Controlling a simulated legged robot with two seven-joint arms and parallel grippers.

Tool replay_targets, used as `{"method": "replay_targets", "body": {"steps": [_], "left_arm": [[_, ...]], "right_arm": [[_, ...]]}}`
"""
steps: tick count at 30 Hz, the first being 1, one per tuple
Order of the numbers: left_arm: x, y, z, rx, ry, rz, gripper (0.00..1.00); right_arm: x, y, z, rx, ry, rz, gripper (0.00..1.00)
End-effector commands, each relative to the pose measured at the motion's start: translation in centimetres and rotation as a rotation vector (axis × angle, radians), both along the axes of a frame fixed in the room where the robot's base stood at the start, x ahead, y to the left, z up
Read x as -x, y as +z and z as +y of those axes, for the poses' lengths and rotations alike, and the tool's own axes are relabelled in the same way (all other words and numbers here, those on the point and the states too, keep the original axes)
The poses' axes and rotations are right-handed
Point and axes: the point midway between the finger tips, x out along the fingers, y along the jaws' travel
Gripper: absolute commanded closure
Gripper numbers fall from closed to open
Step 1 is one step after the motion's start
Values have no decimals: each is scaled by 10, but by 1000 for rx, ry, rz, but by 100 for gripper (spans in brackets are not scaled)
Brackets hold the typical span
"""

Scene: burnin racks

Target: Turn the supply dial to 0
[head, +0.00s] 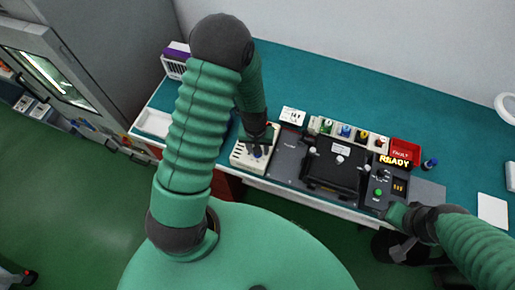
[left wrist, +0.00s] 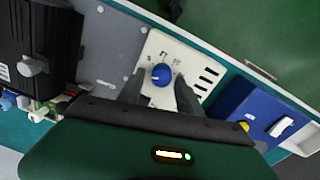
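The supply dial (left wrist: 161,75) is a round blue knob with a white pointer mark on a cream supply box (left wrist: 199,57) with dark vent slots. Small markings surround the knob but are too small to read. In the head view the supply box (head: 239,157) stands at the bench's front edge, partly under my left arm. My left gripper (left wrist: 160,92) is over the box, its two dark fingers apart on either side of the dial; contact cannot be told. It also shows in the head view (head: 257,150).
A black fixture (head: 337,165) stands right of the supply box, beside a control panel with a green button (head: 378,192) and a lit READY sign (head: 395,161). A red FAULTY bin (head: 405,150) is behind. A blue box (left wrist: 256,112) lies beside the supply box.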

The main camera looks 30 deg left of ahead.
Motion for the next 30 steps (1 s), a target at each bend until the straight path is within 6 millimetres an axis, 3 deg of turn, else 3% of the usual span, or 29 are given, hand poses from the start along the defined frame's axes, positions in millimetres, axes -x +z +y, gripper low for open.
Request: {"method": "replay_targets", "body": {"steps": [10,14,24,30], "left_arm": [[3,0,-1,2,-1,7,50],[3,13,0,1,-2,5,50],[3,107,4,1,-2,-1,50],[3,151,6,2,-1,4,50]], "right_arm": [[0,-1,0,0,0,0,64],[0,-3,0,0,0,0,64],[0,-12,0,0,0,0,64],[0,-15,0,0,0,0,64]]}}
